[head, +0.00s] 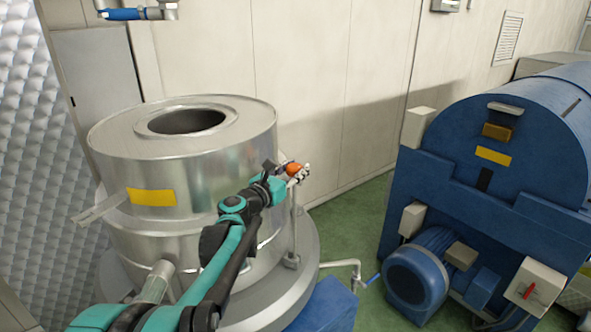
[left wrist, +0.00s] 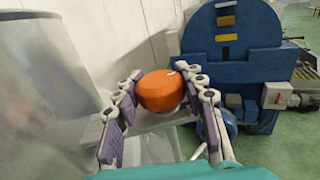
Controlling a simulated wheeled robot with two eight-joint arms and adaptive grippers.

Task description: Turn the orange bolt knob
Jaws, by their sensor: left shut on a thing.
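The orange bolt knob (left wrist: 161,91) is a rounded orange cap with a small white mark on its top edge. In the left wrist view it sits between the fingers of my left gripper (left wrist: 163,105), which is shut on it from both sides. In the head view the knob (head: 293,169) shows small at the right side of the steel vessel (head: 205,170), partly hidden by my left gripper (head: 290,174). The knob's lower part and its mount are mostly hidden. My right gripper is in neither view.
The steel vessel stands on a round grey base just left of the knob. A big blue machine (head: 480,150) with a motor (head: 415,275) stands to the right. A pipe with a blue-handled valve (head: 352,275) runs low between them. Green floor shows in the gap.

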